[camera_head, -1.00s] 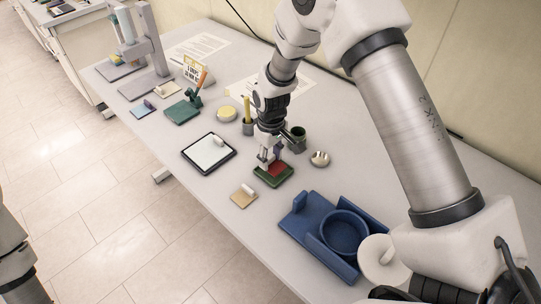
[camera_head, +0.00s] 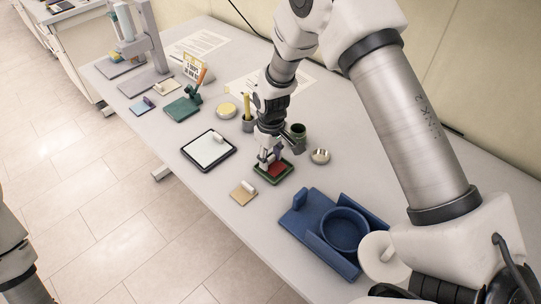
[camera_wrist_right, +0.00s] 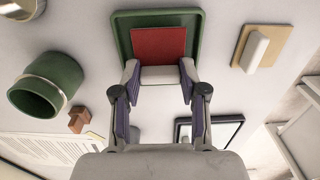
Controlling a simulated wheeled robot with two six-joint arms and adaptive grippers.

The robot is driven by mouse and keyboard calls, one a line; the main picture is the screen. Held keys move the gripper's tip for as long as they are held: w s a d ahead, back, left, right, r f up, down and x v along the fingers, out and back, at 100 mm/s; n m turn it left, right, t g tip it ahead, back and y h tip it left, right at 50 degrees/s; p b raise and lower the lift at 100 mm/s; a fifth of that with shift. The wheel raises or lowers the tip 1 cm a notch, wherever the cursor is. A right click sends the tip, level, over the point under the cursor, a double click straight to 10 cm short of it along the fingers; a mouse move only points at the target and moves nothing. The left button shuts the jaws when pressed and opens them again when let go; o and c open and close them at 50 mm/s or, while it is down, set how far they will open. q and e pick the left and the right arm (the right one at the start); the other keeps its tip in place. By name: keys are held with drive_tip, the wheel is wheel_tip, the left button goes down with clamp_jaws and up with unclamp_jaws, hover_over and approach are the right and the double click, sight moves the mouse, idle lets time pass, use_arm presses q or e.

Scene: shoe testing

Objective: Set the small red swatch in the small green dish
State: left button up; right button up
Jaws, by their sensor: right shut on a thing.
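The red swatch (camera_head: 277,170) is a small red square with a pale block grip; it also shows in the right wrist view (camera_wrist_right: 158,42). My right gripper (camera_head: 267,161) is shut on the pale grip, its fingers on either side of it in the wrist view (camera_wrist_right: 158,75). The small green dish (camera_head: 284,177) is a shallow square tray with a raised rim (camera_wrist_right: 119,38). The swatch lies within the dish's outline; I cannot tell whether it touches the floor of the dish. The fingers partly hide the dish's near side. My left gripper is not in view.
A beige swatch (camera_head: 243,193) with a white grip lies in front of the dish. A dark-framed white pad (camera_head: 209,151) is to the left, a round metal piece (camera_head: 319,156) to the right. A green cup (camera_head: 298,132) stands behind; a blue holder (camera_head: 307,212) is at the front right.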

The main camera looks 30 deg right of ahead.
sight(271, 159)
drive_tip(key=shift+f, duration=0.25)
drive_tip(key=o, duration=0.8)
wheel_tip(271, 159, up, 12)
drive_tip(key=shift+d, duration=0.1)
